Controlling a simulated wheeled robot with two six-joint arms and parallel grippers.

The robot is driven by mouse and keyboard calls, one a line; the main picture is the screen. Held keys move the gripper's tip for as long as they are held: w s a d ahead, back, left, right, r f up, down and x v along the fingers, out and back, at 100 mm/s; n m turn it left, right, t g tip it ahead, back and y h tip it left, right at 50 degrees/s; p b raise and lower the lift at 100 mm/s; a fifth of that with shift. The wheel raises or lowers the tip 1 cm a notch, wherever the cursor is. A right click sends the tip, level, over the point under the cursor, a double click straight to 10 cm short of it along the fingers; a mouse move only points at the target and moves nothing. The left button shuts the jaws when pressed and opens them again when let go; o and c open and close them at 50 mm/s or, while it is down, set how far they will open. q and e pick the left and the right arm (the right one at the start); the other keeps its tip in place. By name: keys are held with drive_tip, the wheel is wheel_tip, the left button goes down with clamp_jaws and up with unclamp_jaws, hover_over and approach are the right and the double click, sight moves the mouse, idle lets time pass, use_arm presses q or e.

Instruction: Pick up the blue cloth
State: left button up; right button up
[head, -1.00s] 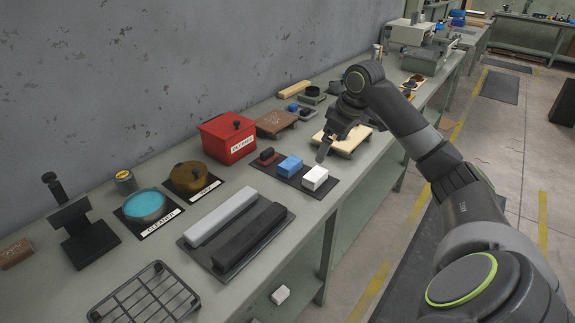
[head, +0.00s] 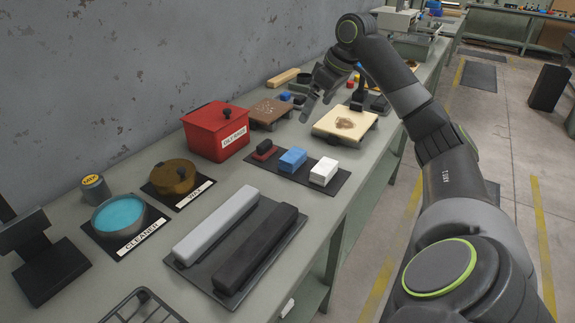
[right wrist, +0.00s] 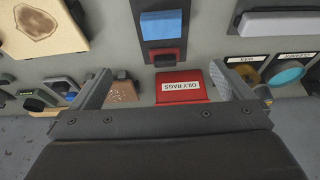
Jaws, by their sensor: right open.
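The blue cloth (head: 292,160) looks like a small folded block. It lies on a dark mat on the bench, between a red-and-black block (head: 264,150) and a white block (head: 323,172). My right gripper (head: 316,103) is open and empty, raised above the bench beyond the mat. In the right wrist view the blue cloth (right wrist: 162,24) lies near the top, ahead of the spread fingers (right wrist: 160,82) and apart from them. My left gripper is not in view.
A red oily-rags box (head: 216,131) stands left of the mat. A pale board with a brown stain (head: 343,122) lies behind it. Cleaner (head: 118,214) and wax (head: 173,177) dishes and a tray with long grey and black bars (head: 214,225) are nearer.

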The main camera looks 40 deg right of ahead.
hover_over(293, 155)
drive_tip(key=s+d, duration=0.1)
drive_tip(key=s, duration=0.1)
wheel_tip(293, 155, down, 11)
drive_tip(key=shift+f, duration=0.1)
drive_tip(key=shift+s+p+x, duration=0.2)
drive_tip(key=shift+p+x, duration=0.1)
drive_tip(key=shift+x, duration=2.4)
drive_tip(key=shift+a, duration=0.1)
drive_tip(key=c, duration=1.1)
